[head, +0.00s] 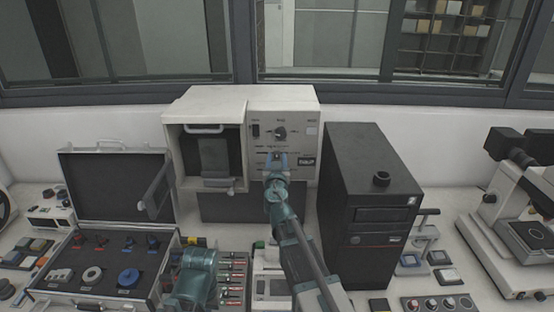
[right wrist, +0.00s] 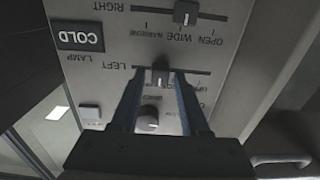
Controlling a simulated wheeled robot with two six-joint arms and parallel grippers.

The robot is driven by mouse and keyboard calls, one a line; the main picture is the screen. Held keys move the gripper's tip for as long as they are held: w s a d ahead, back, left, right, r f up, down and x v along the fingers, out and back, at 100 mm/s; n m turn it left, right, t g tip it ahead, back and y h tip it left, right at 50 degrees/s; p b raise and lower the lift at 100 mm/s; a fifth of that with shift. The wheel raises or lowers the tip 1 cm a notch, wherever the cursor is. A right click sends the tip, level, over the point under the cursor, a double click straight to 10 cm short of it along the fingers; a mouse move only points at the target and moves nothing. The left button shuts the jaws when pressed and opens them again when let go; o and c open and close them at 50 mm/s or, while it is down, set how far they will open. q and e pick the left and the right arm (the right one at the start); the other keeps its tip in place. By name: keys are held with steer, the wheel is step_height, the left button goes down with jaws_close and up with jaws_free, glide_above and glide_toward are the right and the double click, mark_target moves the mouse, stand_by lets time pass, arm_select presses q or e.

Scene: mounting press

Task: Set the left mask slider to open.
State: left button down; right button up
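The left mask slider (right wrist: 160,73) is a small dark knob with a white mark on a slot labelled LEFT, shown upside down in the right wrist view. It stands partway along the slot, away from the OPEN label at the right end. My right gripper (right wrist: 160,74) is open, its two fingers either side of this knob; whether either touches it I cannot tell. In the head view my right gripper (head: 278,160) is at the front panel of the white press (head: 284,97) and hides the slider. Of my left arm only a teal part shows, low in the picture.
The right mask slider (right wrist: 185,12) is on a parallel slot. A round knob (right wrist: 148,121) and a COLD lamp display (right wrist: 80,37) are nearby. A black tower (head: 368,190) stands close right of my right arm; an open case (head: 118,187) lies left.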

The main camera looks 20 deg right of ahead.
jaws_close()
stand_by(1.1)
